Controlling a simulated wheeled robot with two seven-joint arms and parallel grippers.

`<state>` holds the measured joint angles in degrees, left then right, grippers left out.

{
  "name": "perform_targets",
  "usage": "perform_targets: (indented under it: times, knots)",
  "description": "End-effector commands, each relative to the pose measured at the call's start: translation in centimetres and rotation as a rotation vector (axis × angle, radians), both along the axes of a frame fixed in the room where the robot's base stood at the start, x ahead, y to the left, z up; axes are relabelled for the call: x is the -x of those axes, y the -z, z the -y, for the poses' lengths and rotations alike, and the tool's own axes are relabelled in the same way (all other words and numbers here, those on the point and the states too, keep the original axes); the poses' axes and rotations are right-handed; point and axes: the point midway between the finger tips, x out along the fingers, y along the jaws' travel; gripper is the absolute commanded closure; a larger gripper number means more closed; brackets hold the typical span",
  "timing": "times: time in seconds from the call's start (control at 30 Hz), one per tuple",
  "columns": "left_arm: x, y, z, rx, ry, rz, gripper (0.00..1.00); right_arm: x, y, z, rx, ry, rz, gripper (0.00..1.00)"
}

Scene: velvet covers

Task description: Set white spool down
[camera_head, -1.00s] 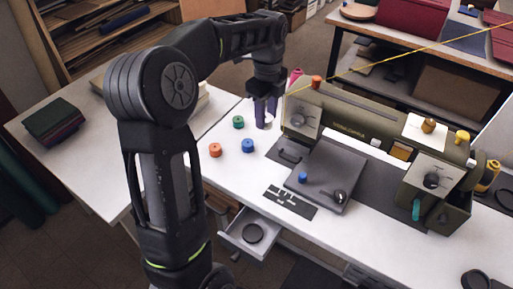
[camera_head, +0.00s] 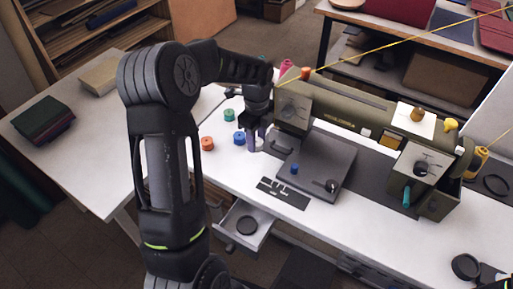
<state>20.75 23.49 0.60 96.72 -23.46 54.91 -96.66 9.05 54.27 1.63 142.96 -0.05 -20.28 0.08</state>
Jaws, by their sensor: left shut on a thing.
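My left gripper (camera_head: 257,138), with purple fingers, points down at the white table (camera_head: 222,170), just left of the olive machine. It is shut on the white spool, which is mostly hidden between and behind the fingers. I cannot tell whether the spool touches the table. A blue spool (camera_head: 239,138), a green spool (camera_head: 229,115) and an orange spool (camera_head: 207,144) stand on the table to the left of the gripper.
The olive sewing machine (camera_head: 345,115) is right of the gripper, with a dark plate (camera_head: 318,168) in front. A pink cone (camera_head: 287,67) stands behind. A drawer (camera_head: 243,226) is open at the table's front. A yellow thread crosses above.

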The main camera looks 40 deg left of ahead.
Motion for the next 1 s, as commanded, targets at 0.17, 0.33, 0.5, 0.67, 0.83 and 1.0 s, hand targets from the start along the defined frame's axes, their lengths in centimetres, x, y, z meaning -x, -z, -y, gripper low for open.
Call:
perform_targets:
  times: [0.17, 0.33, 0.5, 0.67, 0.83, 1.0]
  knots:
    - [0.1, 2.6, 0.1, 0.002, 0.0, -0.004, 1.0, 0.0, -0.3, 0.0, 0.001, 0.001, -0.001, 0.64]
    - [0.1, 4.1, 0.0, 0.0, 0.0, -0.001, 1.0, 0.0, -0.4, 0.0, 0.001, 0.001, -0.001, 0.64]
    - [0.0, 4.1, 0.0, 0.0, 0.0, 0.0, 1.0, 0.1, -0.3, 0.0, 0.001, 0.001, -0.001, 0.64]
    - [0.1, 4.5, 0.0, 0.0, 0.0, -0.001, 1.0, 0.0, -0.1, 0.0, 0.001, 0.001, -0.001, 0.64]
    - [0.0, 4.4, 0.0, 0.0, 0.0, -0.001, 0.53, 0.0, -0.2, 0.0, 0.001, 0.001, -0.001, 0.64]
    - [0.1, 4.4, 0.0, 0.0, 0.0, -0.001, 0.42, 0.0, -0.2, 0.0, 0.001, 0.001, -0.001, 0.64]
